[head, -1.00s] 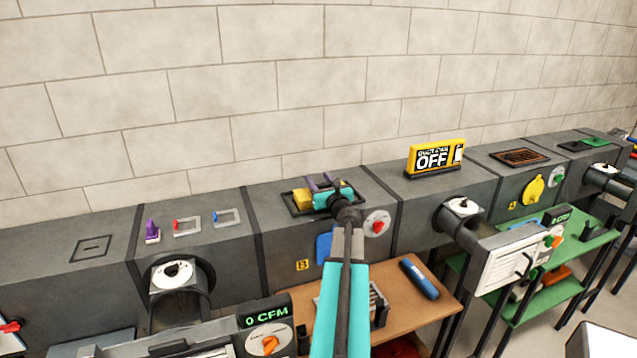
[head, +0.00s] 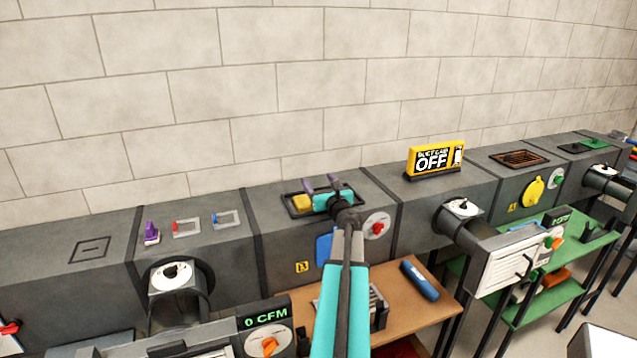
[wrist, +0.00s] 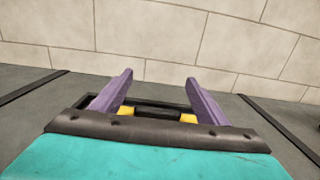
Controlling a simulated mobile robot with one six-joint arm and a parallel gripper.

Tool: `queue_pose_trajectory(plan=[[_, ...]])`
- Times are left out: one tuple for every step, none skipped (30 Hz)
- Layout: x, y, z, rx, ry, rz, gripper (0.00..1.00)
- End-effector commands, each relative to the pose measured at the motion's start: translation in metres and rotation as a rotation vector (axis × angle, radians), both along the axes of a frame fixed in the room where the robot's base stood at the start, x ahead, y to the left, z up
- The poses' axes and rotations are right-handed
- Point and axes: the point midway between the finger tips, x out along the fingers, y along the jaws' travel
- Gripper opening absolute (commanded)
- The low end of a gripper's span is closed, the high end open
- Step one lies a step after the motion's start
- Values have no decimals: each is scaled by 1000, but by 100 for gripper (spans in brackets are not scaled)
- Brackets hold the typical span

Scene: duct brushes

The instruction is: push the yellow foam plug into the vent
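The yellow foam plug (head: 302,203) sits at the black-framed vent (head: 288,203) in the top of the grey duct. Only its left part shows in the head view; my gripper hides the rest. My gripper (head: 320,184) is over the vent with its purple fingers spread. In the wrist view, the fingers of my gripper (wrist: 160,90) stand wide apart, and yellow patches of the plug (wrist: 126,111) show low between them, with a dark bar in the middle. I cannot tell whether the gripper's body touches the plug.
A purple brush-like piece (head: 151,232) and two small framed slides (head: 186,227) are on the duct to the left. A brick wall rises behind. A wooden shelf (head: 335,325) is below.

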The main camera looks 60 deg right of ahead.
Motion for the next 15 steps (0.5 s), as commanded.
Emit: queue_pose_trajectory(plan=[[-1,4,-21,13,20,1,68],[-1,4,-21,13,20,1,68],[-1,4,-21,13,20,1,68],[-1,4,-21,13,20,1,68],[-1,4,-21,13,20,1,68],[-1,4,-21,13,20,1,68],[-1,4,-21,13,20,1,68],[-2,4,-21,13,20,1,68],[-2,5,-21,13,19,1,68],[-3,5,-21,13,19,1,68],[-3,6,-21,13,19,1,68],[-5,7,-21,13,19,1,68],[-6,8,-21,13,19,1,68],[-7,9,-21,13,19,1,68],[-9,10,-21,11,19,1,68]])
